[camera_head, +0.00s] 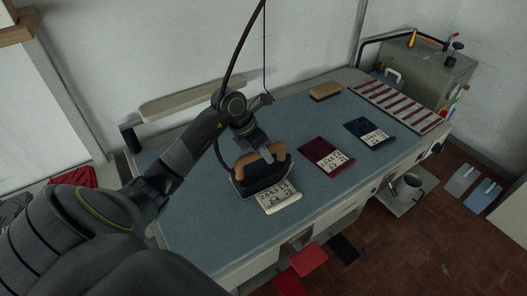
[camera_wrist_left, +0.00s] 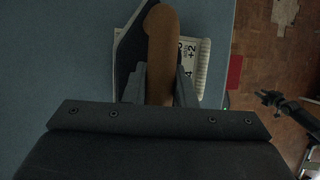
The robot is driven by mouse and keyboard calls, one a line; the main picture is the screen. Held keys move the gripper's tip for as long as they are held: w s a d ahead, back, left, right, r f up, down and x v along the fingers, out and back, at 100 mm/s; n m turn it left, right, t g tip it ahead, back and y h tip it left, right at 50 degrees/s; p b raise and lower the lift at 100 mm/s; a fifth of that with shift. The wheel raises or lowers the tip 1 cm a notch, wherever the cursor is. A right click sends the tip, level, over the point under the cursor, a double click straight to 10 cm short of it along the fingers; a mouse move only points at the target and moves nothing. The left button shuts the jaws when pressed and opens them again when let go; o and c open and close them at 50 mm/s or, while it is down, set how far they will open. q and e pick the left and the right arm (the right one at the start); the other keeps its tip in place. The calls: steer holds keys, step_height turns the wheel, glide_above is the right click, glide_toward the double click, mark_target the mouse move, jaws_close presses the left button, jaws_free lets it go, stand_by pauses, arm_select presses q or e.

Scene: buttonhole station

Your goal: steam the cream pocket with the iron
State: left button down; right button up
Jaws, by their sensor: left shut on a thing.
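The iron (camera_head: 262,179) is dark with a tan handle (camera_head: 272,150). My left gripper (camera_head: 264,151) is shut on the handle, which runs between the fingers in the left wrist view (camera_wrist_left: 160,88). The cream pocket (camera_head: 279,198) lies flat on the blue table, with a white number label on it. The iron covers the pocket's far left part, and I cannot tell whether its sole touches the cloth. In the left wrist view the pocket's edge (camera_wrist_left: 203,70) shows right of the handle. A dark jointed part (camera_wrist_left: 290,105) there, perhaps my right gripper, is too unclear to read.
A dark red pocket (camera_head: 326,156) and a navy pocket (camera_head: 366,132) lie to the right, each with a label. A brush (camera_head: 326,91) and a striped board (camera_head: 400,106) sit at the back. A hose hangs above the iron. The table's front left is clear.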

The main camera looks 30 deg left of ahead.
arm_select(q)
steer(key=shift+w+f+b, duration=0.1)
steer(key=shift+f+b, duration=0.15)
steer(key=shift+b, duration=0.2)
stand_by(0.6)
steer(key=shift+f, duration=0.15)
stand_by(1.3)
steer(key=shift+r+p, duration=0.45)
steer(key=shift+r, duration=0.4)
steer(key=shift+r+p, duration=1.3)
steer(key=shift+r, duration=1.5)
steer(key=shift+f, duration=0.15)
